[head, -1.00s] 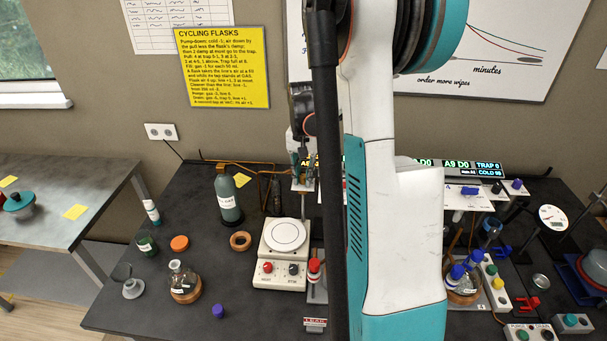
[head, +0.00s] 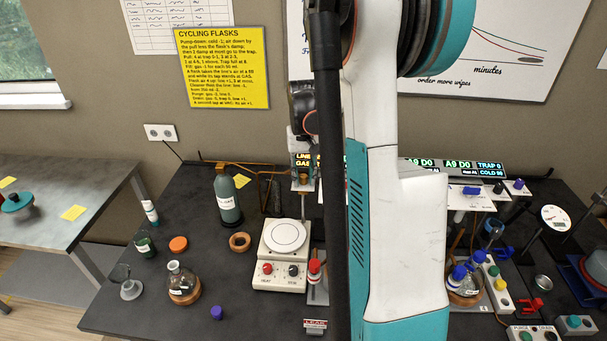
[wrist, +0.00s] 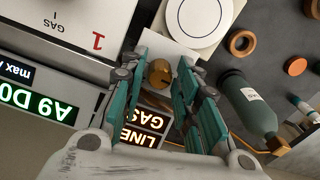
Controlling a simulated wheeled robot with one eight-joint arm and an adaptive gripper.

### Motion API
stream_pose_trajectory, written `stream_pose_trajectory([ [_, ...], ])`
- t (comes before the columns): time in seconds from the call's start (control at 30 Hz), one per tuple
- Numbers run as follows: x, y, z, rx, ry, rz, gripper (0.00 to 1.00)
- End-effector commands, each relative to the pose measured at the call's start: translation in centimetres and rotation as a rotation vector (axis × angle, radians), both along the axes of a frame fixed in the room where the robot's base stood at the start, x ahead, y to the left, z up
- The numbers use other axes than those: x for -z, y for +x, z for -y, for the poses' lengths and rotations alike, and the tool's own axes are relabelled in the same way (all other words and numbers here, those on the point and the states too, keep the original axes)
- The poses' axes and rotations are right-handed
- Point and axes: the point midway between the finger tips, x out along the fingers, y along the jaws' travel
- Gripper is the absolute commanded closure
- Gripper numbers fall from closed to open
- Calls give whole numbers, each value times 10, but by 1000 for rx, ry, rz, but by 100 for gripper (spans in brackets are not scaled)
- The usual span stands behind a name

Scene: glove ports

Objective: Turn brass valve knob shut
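The brass valve knob (wrist: 159,73) shows in the wrist view as a small round brass piece between my fingertips. My gripper (wrist: 163,60) is open, with one teal finger on each side of the knob. Narrow gaps seem to show between the fingers and the knob; any contact is hard to tell.
A white panel marked GAS 1 (wrist: 70,25) lies close left of my fingers. A hotplate (head: 280,271), a dark green bottle (head: 229,203) and a cork ring (head: 240,242) stand on the black bench. Blue-capped glassware (head: 463,286) stands right of my arm.

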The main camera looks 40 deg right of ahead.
Motion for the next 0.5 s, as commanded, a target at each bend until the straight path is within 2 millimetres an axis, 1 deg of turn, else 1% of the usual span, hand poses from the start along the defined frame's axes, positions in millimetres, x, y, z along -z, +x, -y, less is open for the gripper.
stream_pose_trajectory([
  [0.17,0,0,0,1,0,0,71],
  [0.27,-5,0,0,1,0,0,71],
  [0.37,-17,0,0,1,0,0,71],
  [0.5,-44,0,0,1,0,0,71],
])
